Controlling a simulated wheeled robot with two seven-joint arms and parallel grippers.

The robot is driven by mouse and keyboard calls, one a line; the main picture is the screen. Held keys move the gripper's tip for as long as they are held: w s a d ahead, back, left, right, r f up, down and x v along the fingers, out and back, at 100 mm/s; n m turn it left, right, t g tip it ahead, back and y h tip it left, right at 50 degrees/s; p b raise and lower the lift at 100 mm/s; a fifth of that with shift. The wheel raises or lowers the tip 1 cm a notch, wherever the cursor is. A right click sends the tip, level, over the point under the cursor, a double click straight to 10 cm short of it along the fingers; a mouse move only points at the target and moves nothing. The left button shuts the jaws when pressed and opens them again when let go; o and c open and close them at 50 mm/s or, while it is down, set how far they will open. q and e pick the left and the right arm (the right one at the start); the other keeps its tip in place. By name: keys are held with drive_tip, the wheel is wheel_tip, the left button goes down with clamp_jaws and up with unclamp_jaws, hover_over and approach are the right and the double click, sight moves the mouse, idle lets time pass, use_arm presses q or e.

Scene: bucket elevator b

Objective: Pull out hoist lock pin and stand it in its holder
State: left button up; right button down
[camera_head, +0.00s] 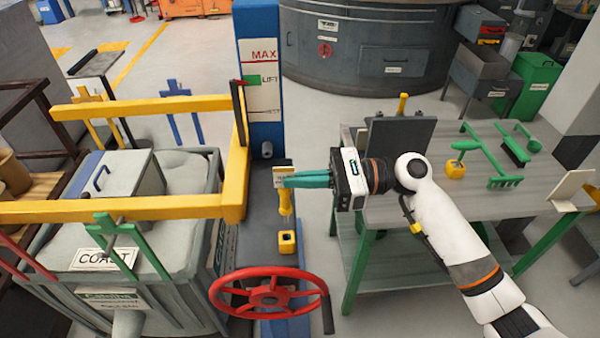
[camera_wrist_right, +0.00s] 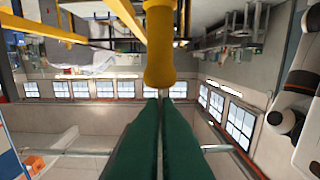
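The hoist lock pin (camera_head: 285,204) shows as a yellow handle, roughly upright, at the green fingers of my right gripper (camera_head: 284,181). In the right wrist view the thick yellow handle (camera_wrist_right: 159,45) is at the tips of the nearly closed fingers (camera_wrist_right: 160,102), which appear shut on the pin's thin part; the fingers hide most of that part. A small yellow block with a dark opening, apparently the holder (camera_head: 287,243), sits below the handle and apart from it. My left gripper is not in view.
A red handwheel (camera_head: 270,292) stands close in front of the yellow block. The blue MAX post (camera_head: 260,75) rises behind. A yellow frame (camera_head: 120,208) surrounds the bucket at left. A grey table (camera_head: 390,205) with green tools stands at right.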

drive_tip(key=shift+a+f+b, duration=0.1)
drive_tip(key=shift+f+b, duration=0.85)
drive_tip(key=shift+f, duration=1.3)
drive_tip(key=shift+p, duration=0.55)
drive_tip(key=shift+p, duration=0.55)
drive_tip(key=shift+f+b, duration=1.3)
drive_tip(key=shift+f, duration=1)
drive_tip(key=c, duration=1.6)
unclamp_jaws()
